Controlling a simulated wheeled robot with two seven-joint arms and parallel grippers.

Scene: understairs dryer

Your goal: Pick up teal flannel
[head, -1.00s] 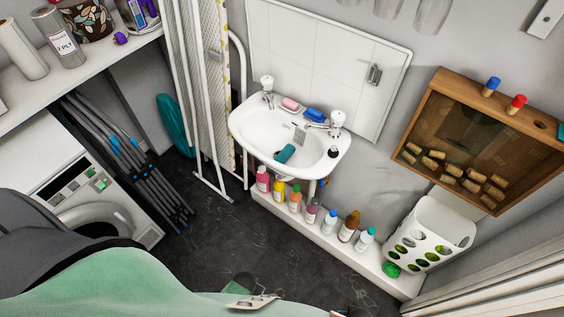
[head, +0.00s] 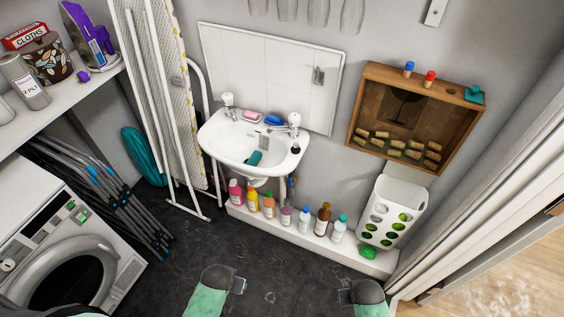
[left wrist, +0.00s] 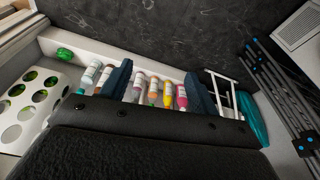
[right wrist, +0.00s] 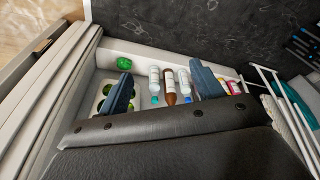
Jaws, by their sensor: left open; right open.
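A dark teal bundle (head: 255,158) lies in the white sink basin (head: 228,149). A second small teal thing (head: 473,94) sits on the top right corner of the wooden wall cabinet. I cannot tell for sure from its shape which is the flannel. My left gripper (head: 240,286) is low over the floor, in front of the sink, open and empty. My right gripper (head: 347,297) is low at the right, open and empty. Both are well apart from the teal things. The left wrist view (left wrist: 158,85) and right wrist view (right wrist: 163,85) show spread fingers.
Several bottles (head: 305,219) stand on a low ledge under the sink. A white holed basket (head: 393,212) is at its right end. The wooden cabinet (head: 367,105) juts from the wall. An ironing board (head: 158,80) and washing machine (head: 72,262) stand left. Dark floor between is clear.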

